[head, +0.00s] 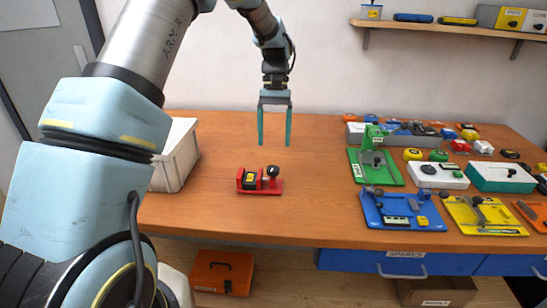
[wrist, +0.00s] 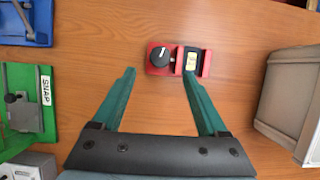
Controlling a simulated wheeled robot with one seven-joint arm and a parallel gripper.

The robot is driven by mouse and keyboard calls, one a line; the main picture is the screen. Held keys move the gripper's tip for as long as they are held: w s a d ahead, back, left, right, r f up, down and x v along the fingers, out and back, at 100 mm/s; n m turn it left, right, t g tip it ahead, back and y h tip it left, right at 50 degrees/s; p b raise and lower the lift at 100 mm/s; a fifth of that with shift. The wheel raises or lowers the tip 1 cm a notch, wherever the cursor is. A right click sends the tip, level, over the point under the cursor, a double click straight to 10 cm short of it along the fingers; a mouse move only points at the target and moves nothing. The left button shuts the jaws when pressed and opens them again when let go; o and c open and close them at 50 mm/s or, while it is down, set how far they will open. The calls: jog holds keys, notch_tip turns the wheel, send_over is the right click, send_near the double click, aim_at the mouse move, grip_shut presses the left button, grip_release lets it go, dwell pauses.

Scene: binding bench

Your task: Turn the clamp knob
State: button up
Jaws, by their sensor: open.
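A small red clamp (head: 260,190) stands on the wooden bench near its front edge, left of centre in the head view. It carries a round black knob (head: 273,172) at its right end and holds a black and yellow block (head: 249,176). In the wrist view the clamp (wrist: 207,64) lies beyond the fingertips, with its knob (wrist: 159,57) showing a white mark. My gripper (head: 274,143) hangs above the bench, behind the clamp in the head view. Its two green fingers are apart with nothing between them; it also shows in the wrist view (wrist: 158,72).
A white bin (head: 176,160) stands at the left end of the bench. Green (head: 376,180), blue (head: 366,218) and yellow (head: 462,223) fixtures and several small items crowd the right side. The bench (head: 315,180) is bare between the clamp and these fixtures. A shelf (head: 420,29) hangs at the upper right.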

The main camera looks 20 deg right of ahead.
jog(key=v, duration=0.3)
jog(key=shift+w+r, duration=0.1)
jog(key=shift+r, duration=0.15)
jog(key=s+a+n+t+h, duration=0.2)
jog(key=s+a+t, duration=0.1)
jog(key=a, duration=1.6)
jog(key=s+a+f+n+t, duration=0.1)
jog(key=s+a+f+t, duration=0.1)
jog(key=s+a, duration=0.6)
jog(key=a, duration=0.3)
jog(key=shift+s+a+n+t, duration=0.2)
jog(key=shift+s+n+t, duration=0.1)
jog(key=shift+s, duration=0.05)
jog(key=shift+f, duration=0.15)
